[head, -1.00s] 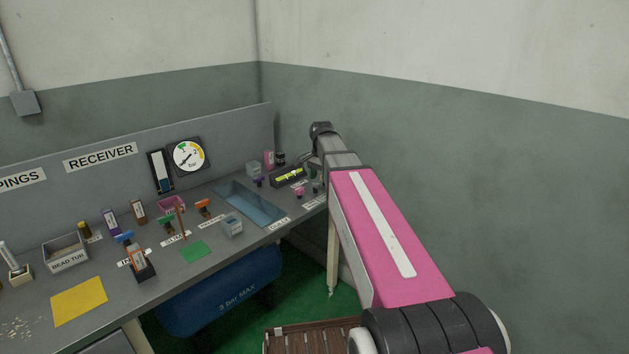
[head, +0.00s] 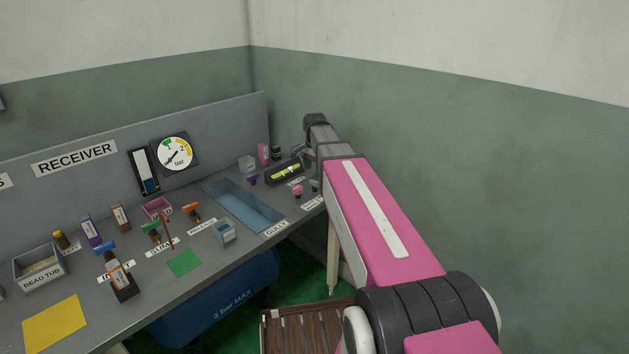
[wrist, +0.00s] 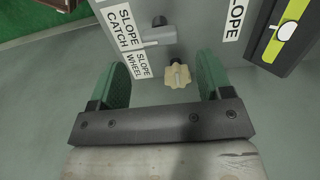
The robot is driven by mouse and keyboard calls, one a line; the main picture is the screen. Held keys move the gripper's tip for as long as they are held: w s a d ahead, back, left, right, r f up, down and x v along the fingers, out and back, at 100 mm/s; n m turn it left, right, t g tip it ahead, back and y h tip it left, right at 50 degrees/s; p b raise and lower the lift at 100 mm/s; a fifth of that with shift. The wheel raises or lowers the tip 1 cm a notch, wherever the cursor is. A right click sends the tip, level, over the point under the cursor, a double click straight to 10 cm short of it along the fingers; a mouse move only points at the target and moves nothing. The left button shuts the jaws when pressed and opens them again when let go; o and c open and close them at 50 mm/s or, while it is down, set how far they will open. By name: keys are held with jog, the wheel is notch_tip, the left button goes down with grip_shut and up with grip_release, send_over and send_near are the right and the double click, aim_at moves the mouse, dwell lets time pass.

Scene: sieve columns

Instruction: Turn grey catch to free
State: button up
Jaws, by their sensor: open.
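In the wrist view a light grey catch (wrist: 160,37) shows as a short lever beside the label reading SLOPE CATCH (wrist: 121,27). A cream scalloped wheel (wrist: 177,76) sits just nearer, next to the SLOPE WHEEL label (wrist: 143,65). My gripper (wrist: 165,72) is open, its two green fingers apart on either side of the wheel. The catch lies just beyond the fingertips, and no contact with it shows.
A dark level with a yellow-green vial (wrist: 284,30) stands to the right in the wrist view. In the head view the bench (head: 195,245) holds a sunken blue tray (head: 243,205) and several small items. A wall stands close on the right.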

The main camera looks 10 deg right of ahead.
aim_at(315, 181)
jog(key=shift+f, duration=2.75)
jog(key=c, duration=0.9)
